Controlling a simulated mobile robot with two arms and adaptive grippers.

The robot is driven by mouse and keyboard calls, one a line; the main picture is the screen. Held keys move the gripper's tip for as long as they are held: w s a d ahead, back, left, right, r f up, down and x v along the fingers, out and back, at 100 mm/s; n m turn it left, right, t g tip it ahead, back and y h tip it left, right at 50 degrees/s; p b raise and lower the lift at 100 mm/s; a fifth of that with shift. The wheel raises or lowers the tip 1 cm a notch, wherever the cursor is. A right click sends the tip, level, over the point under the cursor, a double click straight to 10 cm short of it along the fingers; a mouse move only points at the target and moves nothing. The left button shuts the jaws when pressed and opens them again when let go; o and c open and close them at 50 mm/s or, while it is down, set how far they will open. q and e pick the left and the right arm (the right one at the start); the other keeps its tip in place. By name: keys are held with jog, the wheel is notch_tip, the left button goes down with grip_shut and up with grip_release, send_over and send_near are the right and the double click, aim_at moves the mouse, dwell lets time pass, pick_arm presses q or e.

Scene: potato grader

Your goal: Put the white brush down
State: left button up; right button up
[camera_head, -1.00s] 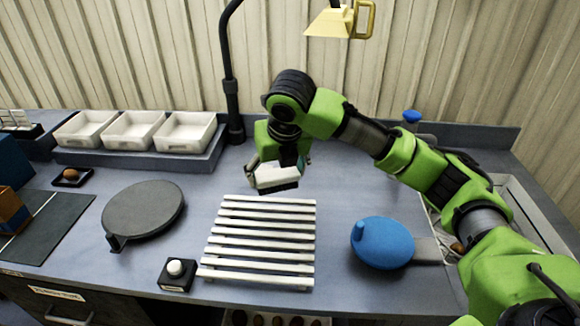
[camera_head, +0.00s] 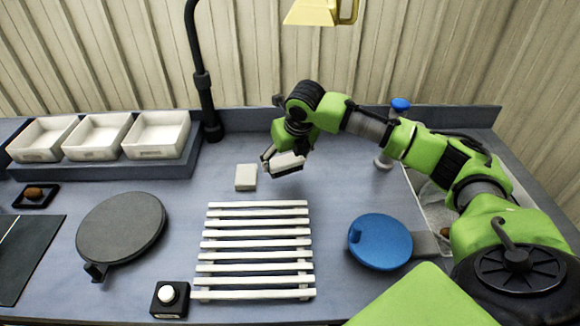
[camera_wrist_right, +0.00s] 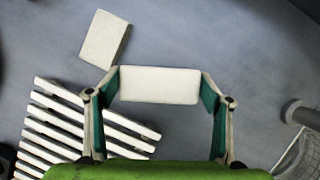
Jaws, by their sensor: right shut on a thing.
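The white brush (camera_head: 286,164) is a pale block with a dark underside, held slightly tilted behind the slatted rack. My right gripper (camera_head: 280,161) is shut on it. In the right wrist view the brush (camera_wrist_right: 160,85) spans the gap between the two green-lined fingers (camera_wrist_right: 160,92). In the head view it appears above the counter; I cannot tell the exact gap below it. My left gripper is not in view.
A small white block (camera_head: 246,177) lies on the counter left of the brush. The white slatted rack (camera_head: 257,243) is in front. A blue round paddle (camera_head: 380,242) and a blue-topped post (camera_head: 400,105) stand right. White trays (camera_head: 157,134) are back left.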

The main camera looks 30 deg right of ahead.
aim_at(290, 170)
jog(key=shift+d+f, duration=0.5)
jog(key=shift+f, duration=0.05)
jog(key=f, duration=0.1)
jog(key=f+p, duration=0.1)
jog(key=f, duration=0.1)
jog(key=shift+d, duration=0.35)
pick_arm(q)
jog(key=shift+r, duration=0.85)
pick_arm(e)
jog(key=shift+f, duration=0.45)
pick_arm(q)
jog(key=shift+p, duration=0.3)
pick_arm(e)
jog(key=shift+f, duration=0.1)
jog(key=o, duration=1.1)
jog(key=shift+c, duration=0.2)
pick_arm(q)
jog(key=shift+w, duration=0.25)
